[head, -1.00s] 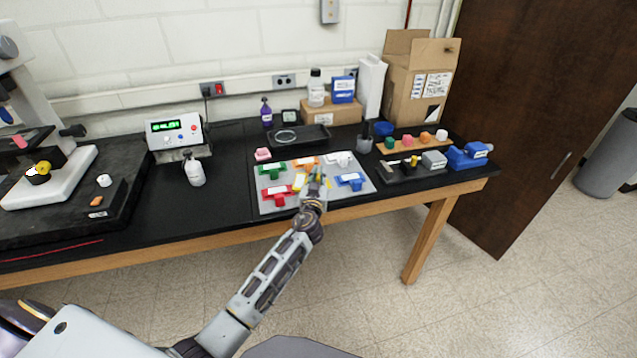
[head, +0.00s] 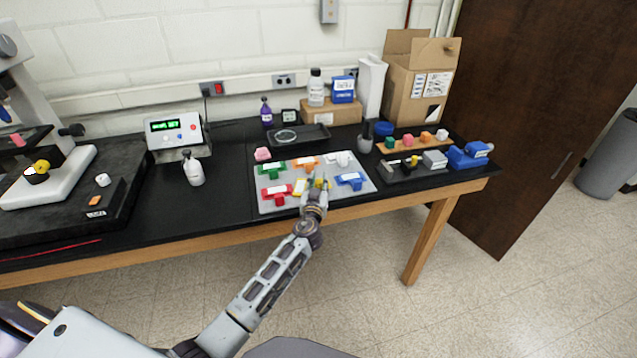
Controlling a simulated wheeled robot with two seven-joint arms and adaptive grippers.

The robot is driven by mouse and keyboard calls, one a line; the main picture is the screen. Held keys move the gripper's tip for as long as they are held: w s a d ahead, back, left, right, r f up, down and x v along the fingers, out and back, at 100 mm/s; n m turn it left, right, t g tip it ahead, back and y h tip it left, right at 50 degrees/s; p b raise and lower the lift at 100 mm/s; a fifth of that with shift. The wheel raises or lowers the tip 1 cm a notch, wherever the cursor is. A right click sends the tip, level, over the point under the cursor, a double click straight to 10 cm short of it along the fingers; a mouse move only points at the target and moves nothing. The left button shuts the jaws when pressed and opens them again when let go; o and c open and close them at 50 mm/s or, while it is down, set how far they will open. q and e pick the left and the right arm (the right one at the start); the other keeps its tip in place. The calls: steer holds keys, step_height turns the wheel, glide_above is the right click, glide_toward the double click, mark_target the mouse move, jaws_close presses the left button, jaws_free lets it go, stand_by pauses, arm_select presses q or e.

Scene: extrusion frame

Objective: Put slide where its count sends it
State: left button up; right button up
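My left gripper (head: 315,187) is over the front middle of a grey mat (head: 346,203). I see nothing clearly held. On the mat are also a green piece (head: 272,167), an orange piece (head: 305,161), a white piece (head: 342,159), a red piece (head: 278,198) and a blue piece (head: 352,181), several with white labels. A counter box (head: 175,132) with a lit green display stands left of the mat; its text is too small to read. I cannot make out the slide. My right gripper is not in view.
A microscope (head: 50,180) stands at the left, a white bottle (head: 194,168) beside the counter box. Right are a rack of coloured blocks (head: 412,145) and a blue device (head: 468,156).

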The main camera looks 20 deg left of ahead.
arm_select(q)
steer(key=shift+r, duration=0.15)
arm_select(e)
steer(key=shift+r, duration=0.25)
arm_select(q)
steer(key=shift+s+d, duration=0.15)
steer(key=shift+s, duration=0.35)
steer(key=s, duration=0.3)
steer(key=s+d+b, duration=0.1)
steer(key=s, duration=0.3)
steer(key=s+d+b, duration=0.1)
steer(key=s, duration=0.2)
steer(key=shift+s, duration=0.4)
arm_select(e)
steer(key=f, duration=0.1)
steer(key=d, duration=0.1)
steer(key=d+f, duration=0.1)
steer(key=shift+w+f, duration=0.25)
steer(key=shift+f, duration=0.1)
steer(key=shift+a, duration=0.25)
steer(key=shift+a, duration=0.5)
